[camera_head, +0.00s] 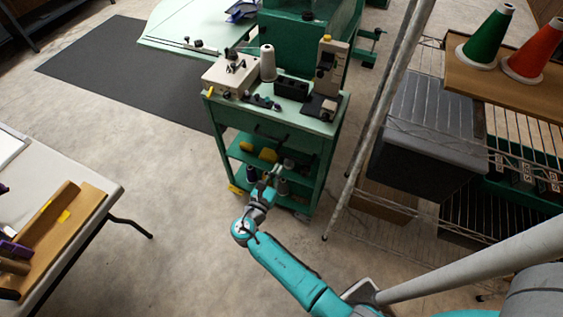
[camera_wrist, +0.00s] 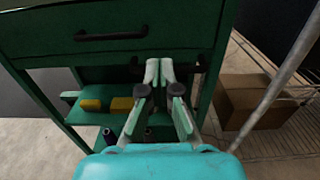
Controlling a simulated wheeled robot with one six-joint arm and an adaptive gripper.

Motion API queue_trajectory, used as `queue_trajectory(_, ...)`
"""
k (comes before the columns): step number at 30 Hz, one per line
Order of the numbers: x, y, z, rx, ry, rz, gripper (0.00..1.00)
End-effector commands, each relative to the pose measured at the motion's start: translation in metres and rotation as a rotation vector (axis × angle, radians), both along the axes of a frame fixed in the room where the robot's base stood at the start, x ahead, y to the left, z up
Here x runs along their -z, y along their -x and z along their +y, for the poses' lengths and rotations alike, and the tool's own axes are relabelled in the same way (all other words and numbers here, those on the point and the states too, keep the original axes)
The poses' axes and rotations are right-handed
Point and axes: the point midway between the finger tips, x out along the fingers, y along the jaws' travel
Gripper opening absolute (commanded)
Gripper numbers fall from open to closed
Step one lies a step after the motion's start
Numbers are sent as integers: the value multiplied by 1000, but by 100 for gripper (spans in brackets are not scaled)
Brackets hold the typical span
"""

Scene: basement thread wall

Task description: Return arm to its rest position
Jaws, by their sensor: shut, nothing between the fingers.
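My gripper (camera_head: 275,172) is at the end of my teal arm, which reaches forward from the lower right in the head view. It is in front of the open shelves of the green cart (camera_head: 318,140), below the drawer. In the wrist view my gripper (camera_wrist: 160,68) has its fingertips together with nothing between them. The cart's drawer handle (camera_wrist: 111,36) is above and left of the fingertips. I cannot tell whether the fingers touch the cart.
Yellow items (camera_wrist: 92,104) and dark spools sit on the cart's shelves. A wire rack (camera_head: 440,135) with a grey bin (camera_head: 425,115) stands close on the right. A cardboard box (camera_wrist: 250,100) is low beside it. A table (camera_head: 100,180) is left; floor between is clear.

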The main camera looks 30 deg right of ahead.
Motion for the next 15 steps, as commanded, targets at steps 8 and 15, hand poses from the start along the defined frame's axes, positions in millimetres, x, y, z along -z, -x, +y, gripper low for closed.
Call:
queue_trajectory(8, 0, 4, 7, 0, 0, 0, 0)
queue_trajectory(15, 14, 16, 2, -19, -53, -4, 0)
